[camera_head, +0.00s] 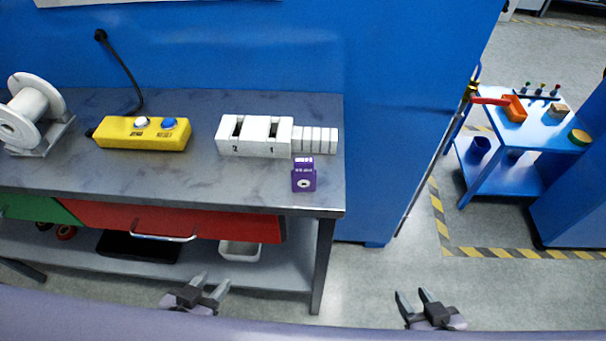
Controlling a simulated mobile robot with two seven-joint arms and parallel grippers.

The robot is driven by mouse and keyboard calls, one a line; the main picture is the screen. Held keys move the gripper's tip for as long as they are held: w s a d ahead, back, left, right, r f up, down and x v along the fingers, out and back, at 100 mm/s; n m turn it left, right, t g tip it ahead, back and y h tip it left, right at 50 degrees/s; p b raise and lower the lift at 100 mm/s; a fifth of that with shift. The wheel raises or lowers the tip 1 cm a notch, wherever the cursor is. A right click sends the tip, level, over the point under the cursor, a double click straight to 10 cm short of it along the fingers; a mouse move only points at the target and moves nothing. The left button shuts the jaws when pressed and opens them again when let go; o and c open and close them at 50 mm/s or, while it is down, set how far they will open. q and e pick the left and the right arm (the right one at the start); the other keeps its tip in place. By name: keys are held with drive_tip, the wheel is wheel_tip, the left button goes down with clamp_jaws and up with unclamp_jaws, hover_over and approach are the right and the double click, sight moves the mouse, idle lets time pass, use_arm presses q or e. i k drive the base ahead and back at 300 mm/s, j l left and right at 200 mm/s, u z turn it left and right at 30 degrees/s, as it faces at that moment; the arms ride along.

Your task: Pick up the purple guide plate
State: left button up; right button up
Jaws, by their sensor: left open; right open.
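The purple guide plate (303,180) sits on the grey workbench top, near its front right edge. It has pale lettering and a light round mark low on its face. A white block fixture (255,150) marked 2 and 1 stands just behind it, with a row of white slotted blocks (315,140) to the right. My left gripper (211,284) is open and empty, in front of and below the bench edge, to the left of the plate. My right gripper (415,295) is open and empty, over the floor to the right of the bench.
A yellow control box (142,134) with a white and a blue button and a white spool (30,110) stand on the bench to the left. A drawer handle (163,238) sticks out below the top. A blue cart (520,150) stands far right. The bench top's front middle is clear.

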sight(304, 174)
drive_tip(key=i+l+u, duration=0.15)
drive_tip(key=l, duration=1.5)
drive_tip(key=j, duration=0.3)
drive_tip(key=k, duration=0.05)
